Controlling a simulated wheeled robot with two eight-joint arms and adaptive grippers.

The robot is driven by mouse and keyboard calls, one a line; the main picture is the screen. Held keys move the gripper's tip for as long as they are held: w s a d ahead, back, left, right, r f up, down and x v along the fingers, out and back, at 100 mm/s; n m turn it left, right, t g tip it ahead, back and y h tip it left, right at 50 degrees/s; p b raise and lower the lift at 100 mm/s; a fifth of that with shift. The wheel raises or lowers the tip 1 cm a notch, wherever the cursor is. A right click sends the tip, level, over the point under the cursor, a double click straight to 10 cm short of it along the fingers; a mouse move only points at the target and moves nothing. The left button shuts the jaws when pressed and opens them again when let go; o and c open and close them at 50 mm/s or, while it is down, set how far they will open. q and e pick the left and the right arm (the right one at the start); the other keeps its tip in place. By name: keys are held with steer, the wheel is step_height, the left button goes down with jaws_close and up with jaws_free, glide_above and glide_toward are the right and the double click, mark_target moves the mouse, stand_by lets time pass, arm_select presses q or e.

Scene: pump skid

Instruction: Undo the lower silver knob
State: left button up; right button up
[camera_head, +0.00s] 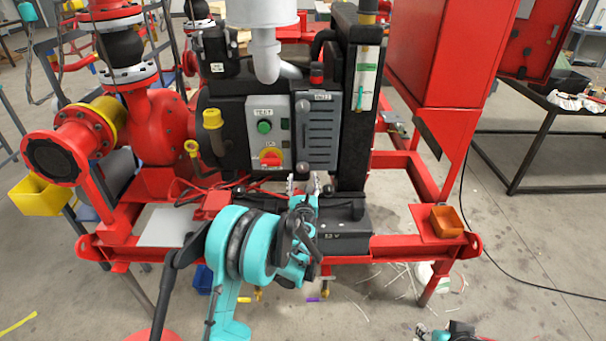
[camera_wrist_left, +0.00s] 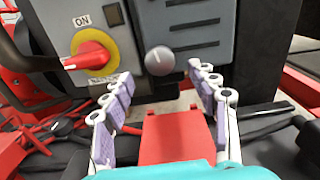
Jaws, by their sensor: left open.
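The lower silver knob (camera_head: 302,167) sits at the bottom left corner of a grey louvred cover (camera_head: 322,135) on the black pump-skid unit. In the left wrist view the round knob (camera_wrist_left: 159,61) lies ahead, between the lines of my two fingers. The upper silver knob (camera_head: 301,105) is at the cover's top left. My left gripper (camera_head: 303,184) is open, just below and in front of the lower knob. In the wrist view its fingers (camera_wrist_left: 160,82) are spread and empty, apart from the knob. Part of what looks like my right gripper (camera_head: 448,332) shows at the bottom edge, its fingers unclear.
A red rotary switch on a yellow plate (camera_wrist_left: 92,56) is close left of the knob. A green button (camera_head: 264,127) is above it. A black battery box (camera_head: 343,232) stands below right. An orange bin (camera_head: 446,221) is on the red frame at right.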

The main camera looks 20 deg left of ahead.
arm_select(q)
steer(key=v, duration=0.7)
steer(key=shift+s+a+r+n, duration=0.1)
steer(key=shift+a+r+n, duration=0.05)
steer(key=shift+r+n, duration=0.15)
steer(key=s+a+r+n+g, duration=0.3)
steer(key=s+n, duration=0.4)
steer(key=n, duration=0.1)
steer(key=s+a+r+n+g, duration=0.3)
steer(key=s+n, duration=0.3)
steer(key=n, duration=0.3)
steer(key=s+d+f+n+g+h, duration=0.2)
steer(key=s+d+n, duration=0.2)
steer(key=s+n, duration=0.3)
steer(key=s+d+f+n+g+h, duration=0.2)
steer(key=s+n, duration=0.5)
steer(key=s, duration=0.8)
steer(key=d+f+h, duration=0.1)
steer(key=d, duration=0.1)
steer(key=shift+s+d+n, duration=0.25)
steer(key=shift+d+n, duration=0.1)
steer(key=shift+n, duration=0.05)
